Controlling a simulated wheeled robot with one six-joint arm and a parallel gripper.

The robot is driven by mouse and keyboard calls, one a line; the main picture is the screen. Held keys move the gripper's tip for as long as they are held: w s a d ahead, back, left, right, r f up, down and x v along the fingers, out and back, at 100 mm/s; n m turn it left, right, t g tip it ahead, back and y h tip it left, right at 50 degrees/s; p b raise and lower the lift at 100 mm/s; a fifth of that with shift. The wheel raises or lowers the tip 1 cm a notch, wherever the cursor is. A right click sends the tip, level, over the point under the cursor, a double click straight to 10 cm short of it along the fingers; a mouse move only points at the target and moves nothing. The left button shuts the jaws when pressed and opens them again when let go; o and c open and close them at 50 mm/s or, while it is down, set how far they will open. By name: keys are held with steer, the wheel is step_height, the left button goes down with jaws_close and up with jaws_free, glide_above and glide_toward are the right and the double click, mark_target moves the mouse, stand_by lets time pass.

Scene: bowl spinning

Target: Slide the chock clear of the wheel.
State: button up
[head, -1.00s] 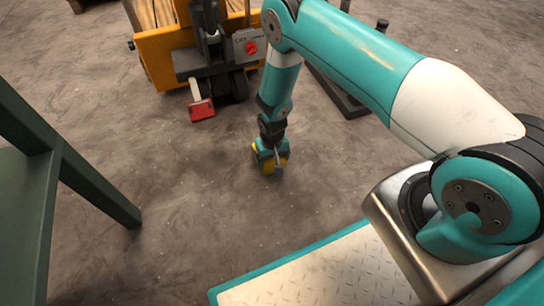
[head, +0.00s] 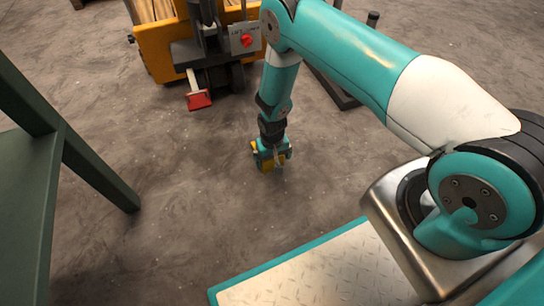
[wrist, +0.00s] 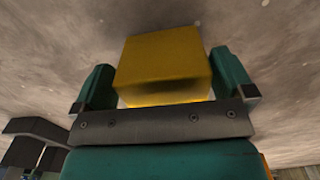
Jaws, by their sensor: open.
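A yellow block, apparently the chock, fills the space between the fingers in the wrist view (wrist: 163,65). It shows only partly in the head view (head: 267,165). My gripper (head: 272,157) points down low over the floor, its open fingers on either side of the block. Whether either finger touches it, and whether it rests on the floor, I cannot tell. A dark wheel (head: 238,77) is partly visible under the yellow machine (head: 158,45), well behind and left of my gripper. Clear floor lies between the wheel and the block.
A red pedal-like part (head: 198,101) sticks out low from the machine's front. A red knob (head: 247,40) sits on its grey plate. A dark green frame (head: 100,178) stands at the left. Dark metal bars (head: 333,85) lie behind my arm. The middle floor is bare.

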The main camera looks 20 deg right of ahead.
step_height(320, 180, up, 17)
steer(key=p, duration=0.9)
steer(key=shift+r, duration=0.2)
steer(key=s+a+r+n+y+p, duration=0.1)
steer(key=s+a+r+p, duration=0.15)
steer(key=r, duration=1.15)
steer(key=s+a+r+n+y+p, duration=0.1)
steer(key=a+r+n, duration=0.15)
steer(key=r, duration=1.15)
steer(key=s+a+r+n+y+p, duration=0.2)
steer(key=s+r+n+p, duration=0.2)
steer(key=s+r, duration=1.6)
step_height(320, 180, up, 38)
steer(key=p, duration=3.7)
steer(key=shift+p, duration=0.35)
